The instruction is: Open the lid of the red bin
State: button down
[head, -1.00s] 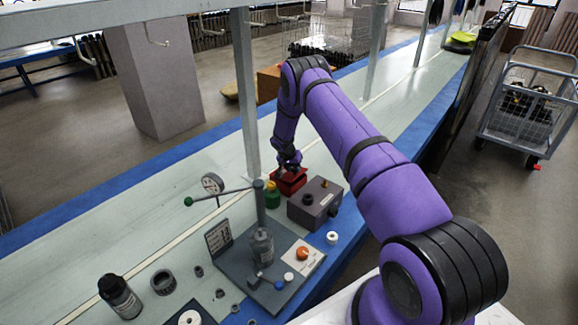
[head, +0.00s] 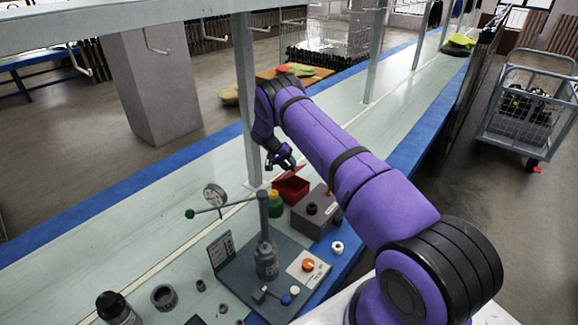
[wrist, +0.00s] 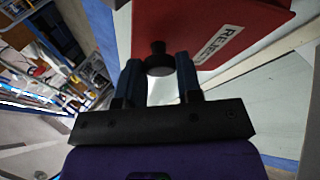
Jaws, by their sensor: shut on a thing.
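The red bin (head: 291,191) stands on the bench in the head view, beside the upright post. Its red lid (head: 296,173) is raised and tilted up, so the bin's top looks open. In the wrist view the lid (wrist: 205,22) fills the upper part and carries a white label with partly readable lettering. My gripper (head: 283,160) is just above the bin. In the wrist view its blue fingers (wrist: 160,76) are shut on the lid's black knob (wrist: 157,60). The inside of the bin is only partly visible.
A grey box with a black knob (head: 315,210) stands close to the right of the bin. A green and yellow bottle (head: 275,203) stands at its left front. The pump stand (head: 265,250) with its lever is nearer. The metal post (head: 246,100) rises close left of my gripper.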

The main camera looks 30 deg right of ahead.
jog(key=c, duration=0.8)
grip_release()
jog(key=shift+w+r, duration=0.1)
jog(key=shift+r, duration=0.45)
notch_tip(320, 180, up, 3)
jog(key=shift+f, duration=0.1)
jog(key=s+a, duration=0.1)
jog(key=s, duration=0.4)
jog(key=s+a, duration=0.2)
jog(key=s, duration=0.3)
jog(key=s+a+r, duration=0.1)
jog(key=s, duration=0.4)
jog(key=shift+s+a, duration=0.25)
